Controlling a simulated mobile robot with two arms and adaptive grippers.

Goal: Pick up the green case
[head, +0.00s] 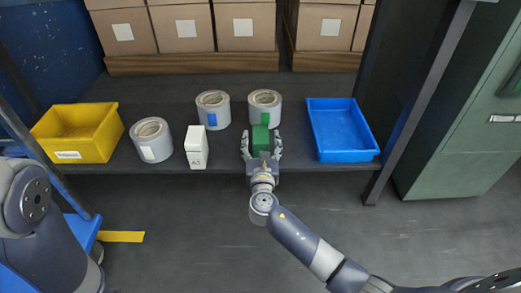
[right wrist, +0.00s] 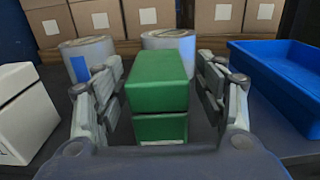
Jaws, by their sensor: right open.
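The green case (head: 261,139) stands upright near the front edge of the dark shelf, in front of a grey roll. In the right wrist view the green case (right wrist: 159,88) stands in the middle, between the two fingers. My right gripper (head: 261,147) is open around the case, one finger on each side. In the right wrist view the right gripper (right wrist: 160,100) shows a gap between the case and each finger. The lower front of the case is partly hidden by the gripper in the head view. My left gripper is not in view.
A blue tray (head: 375,148) is right of the case. A white box (head: 196,150) and several grey rolls (head: 214,108) are left and behind. A yellow bin (head: 68,155) is at the far left. Cardboard boxes (head: 180,27) line the back. A shelf post (head: 420,100) stands at right.

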